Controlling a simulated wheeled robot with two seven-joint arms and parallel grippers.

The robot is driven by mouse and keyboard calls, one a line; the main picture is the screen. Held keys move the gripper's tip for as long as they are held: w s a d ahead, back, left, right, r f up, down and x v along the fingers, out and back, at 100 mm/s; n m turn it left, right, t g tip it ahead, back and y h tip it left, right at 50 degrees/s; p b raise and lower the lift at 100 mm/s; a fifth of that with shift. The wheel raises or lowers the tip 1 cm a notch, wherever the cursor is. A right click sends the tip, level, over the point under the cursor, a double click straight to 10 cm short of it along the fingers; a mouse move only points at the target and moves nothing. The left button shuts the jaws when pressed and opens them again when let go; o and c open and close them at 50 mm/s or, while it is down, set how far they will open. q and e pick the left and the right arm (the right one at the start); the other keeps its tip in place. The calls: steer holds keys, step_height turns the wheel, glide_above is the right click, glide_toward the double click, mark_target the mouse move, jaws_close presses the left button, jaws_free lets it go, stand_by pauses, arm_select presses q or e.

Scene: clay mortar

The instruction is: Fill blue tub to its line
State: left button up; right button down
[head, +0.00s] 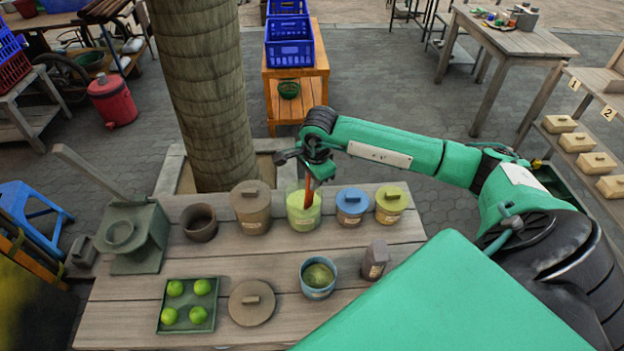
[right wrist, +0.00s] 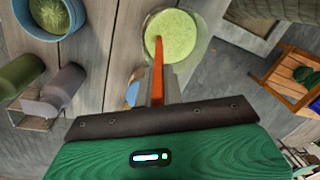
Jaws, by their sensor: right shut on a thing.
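The open blue tub (head: 318,292) stands near the table's front, with greenish stuff inside below its rim; I cannot make out its line. In the right wrist view the blue tub (right wrist: 38,28) is at the upper left. An open tub of pale green stuff (head: 304,215) stands in the back row; it also shows in the right wrist view (right wrist: 172,32). My right gripper (head: 312,174) is above this green tub, shut on an orange-red scoop (head: 309,190) whose lower end reaches into the green stuff. The scoop (right wrist: 157,75) hides its own tip there. My left gripper is not in view.
Beside the green tub stand a brown lidded tub (head: 250,215), a blue-lidded tub (head: 352,207) and a yellow-lidded tub (head: 391,205). A dark bottle (head: 375,262) is right of the blue tub. A loose lid (head: 251,303) and a lime tray (head: 163,319) lie to its left.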

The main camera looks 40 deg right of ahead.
stand_by(0.4)
steer(key=shift+r+p, duration=2.3)
steer(key=shift+r, duration=3.25)
